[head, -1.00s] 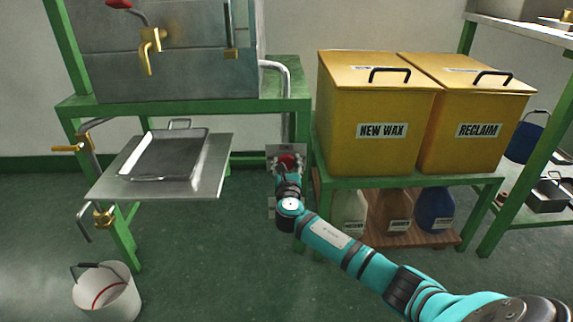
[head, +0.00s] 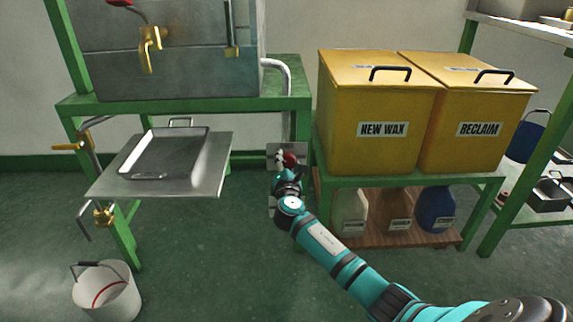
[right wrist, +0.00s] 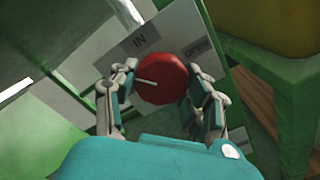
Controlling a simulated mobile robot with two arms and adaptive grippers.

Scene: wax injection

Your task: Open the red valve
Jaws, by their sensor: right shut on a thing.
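In the head view the red valve (head: 289,159) shows small beside the green stand's right leg, partly hidden by my gripper. My right gripper (right wrist: 160,76) has one finger on each side of the knob and is shut on it. It also shows in the head view (head: 286,168). My left gripper is not in view.
Yellow bins (head: 372,110) marked "NEW WAX" and "RECLAIM" stand on a green stand right of the valve, with several jugs (head: 435,212) below. A metal tray (head: 165,155) on a plate lies to the left. A white bucket (head: 108,295) stands on the floor.

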